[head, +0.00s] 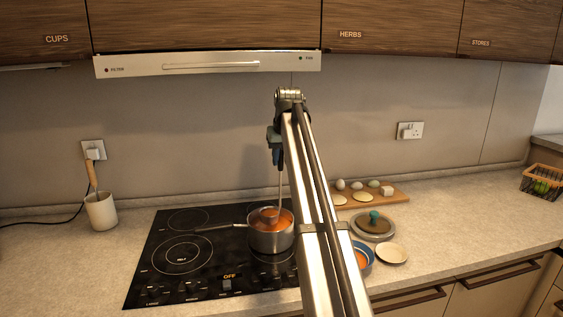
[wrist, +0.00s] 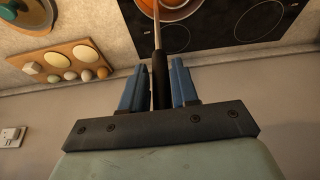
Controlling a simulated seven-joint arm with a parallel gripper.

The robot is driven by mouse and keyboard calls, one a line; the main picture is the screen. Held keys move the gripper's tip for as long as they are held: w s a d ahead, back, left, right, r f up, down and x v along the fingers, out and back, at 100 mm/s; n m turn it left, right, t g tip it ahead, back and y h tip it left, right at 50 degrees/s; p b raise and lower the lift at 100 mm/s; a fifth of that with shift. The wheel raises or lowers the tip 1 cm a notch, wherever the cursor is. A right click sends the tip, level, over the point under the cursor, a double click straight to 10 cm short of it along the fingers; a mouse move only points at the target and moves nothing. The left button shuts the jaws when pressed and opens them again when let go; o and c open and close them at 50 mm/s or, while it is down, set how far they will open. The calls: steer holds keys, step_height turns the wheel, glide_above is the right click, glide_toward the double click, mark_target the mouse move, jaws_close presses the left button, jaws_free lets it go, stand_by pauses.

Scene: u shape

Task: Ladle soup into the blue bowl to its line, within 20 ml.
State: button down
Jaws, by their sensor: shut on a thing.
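My gripper (wrist: 158,88) is shut on the dark handle of a ladle (wrist: 157,35), with a finger on each side in the wrist view. In the head view the ladle shaft hangs down from my gripper (head: 276,150) into a steel pot (head: 270,242). The ladle's bowl is at the orange-red soup (head: 285,220) in the pot; how deep it sits I cannot tell. The blue bowl (head: 369,254) stands on the counter right of the hob, partly hidden behind my arm. Something orange shows inside it. Its line is not visible.
The pot stands on the black hob (head: 170,277), its handle pointing left. Near the blue bowl are a cream dish (head: 391,253), a round lid with a teal knob (head: 374,222) and a board with eggs (head: 398,194). A utensil crock (head: 101,211) stands far left.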

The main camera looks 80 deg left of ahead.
steer(key=shift+r, duration=2.05)
